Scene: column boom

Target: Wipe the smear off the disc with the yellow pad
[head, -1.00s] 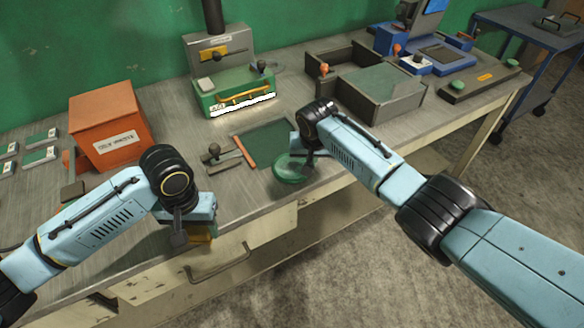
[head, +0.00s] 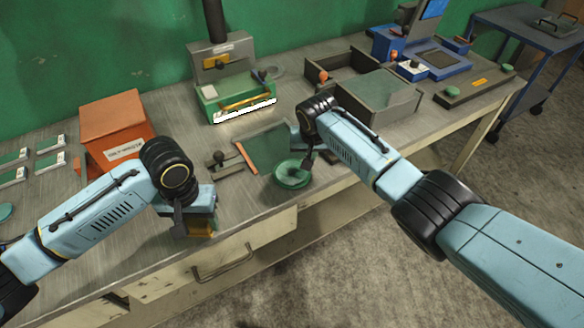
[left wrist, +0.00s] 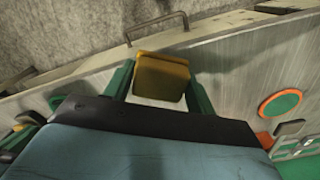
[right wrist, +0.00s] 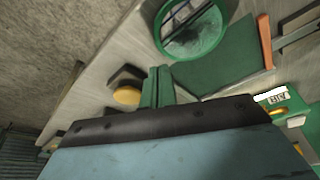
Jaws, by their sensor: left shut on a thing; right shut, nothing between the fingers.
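The yellow pad (left wrist: 162,75) is between the two green fingers of my left gripper (left wrist: 160,82), which is shut on it. In the head view the pad (head: 201,226) hangs below the left gripper, near the front edge of the bench, left of the disc. The disc (head: 291,173) is round with a green rim and lies near the bench's front edge. In the right wrist view the disc (right wrist: 190,28) shows a grey, streaky face, partly cut off by the frame. My right gripper (right wrist: 158,85) is shut and empty, beside the disc; its fingertips are hard to see in the head view.
A dark green mat (head: 267,147) with an orange-edged strip lies behind the disc. A small block with a knob (head: 218,160) stands left of the mat.

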